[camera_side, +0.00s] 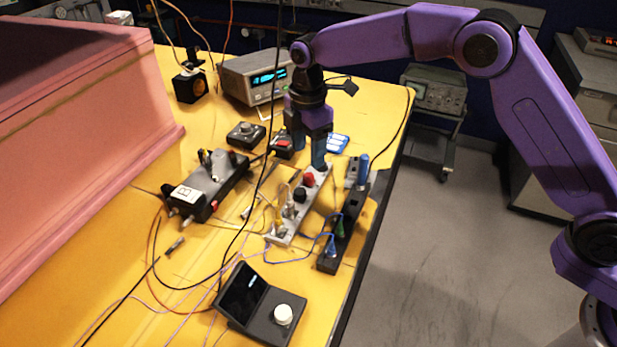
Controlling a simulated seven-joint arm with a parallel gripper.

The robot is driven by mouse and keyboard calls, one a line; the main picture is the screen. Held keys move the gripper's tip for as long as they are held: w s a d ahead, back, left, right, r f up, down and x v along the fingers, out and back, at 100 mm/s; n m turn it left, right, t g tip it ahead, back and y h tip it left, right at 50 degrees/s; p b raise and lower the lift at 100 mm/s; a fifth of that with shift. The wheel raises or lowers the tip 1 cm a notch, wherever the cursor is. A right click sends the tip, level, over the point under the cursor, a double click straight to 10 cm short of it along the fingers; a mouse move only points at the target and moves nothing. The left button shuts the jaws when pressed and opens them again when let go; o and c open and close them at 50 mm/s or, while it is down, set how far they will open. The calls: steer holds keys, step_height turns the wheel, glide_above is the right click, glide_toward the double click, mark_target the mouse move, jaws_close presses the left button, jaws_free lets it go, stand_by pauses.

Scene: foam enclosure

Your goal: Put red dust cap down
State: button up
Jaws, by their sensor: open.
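A small red cap (309,179) sits on the grey connector strip (280,237) near its far end, with a black cap (300,194) just in front of it. My gripper (308,152) points down above the far end of the strip, just behind the red cap in the picture. Its fingers are apart, and I see nothing held between them. Whether a fingertip touches the strip cannot be told from this side. Another small red part (282,143) shows on a dark block left of the fingers.
Loose cables cross the yellow table (120,235). A display unit with a white knob (260,303) is in front. A pink foam wall (70,140) bounds the left.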

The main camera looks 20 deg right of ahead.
mark_target(308, 176)
steer(key=shift+s+a+f, duration=0.1)
steer(key=shift+s+f, duration=0.05)
steer(key=shift+f, duration=1.35)
steer(key=shift+s+a+f, duration=0.1)
steer(key=shift+s+f, duration=0.05)
steer(key=shift+f, duration=1.3)
jaws_close()
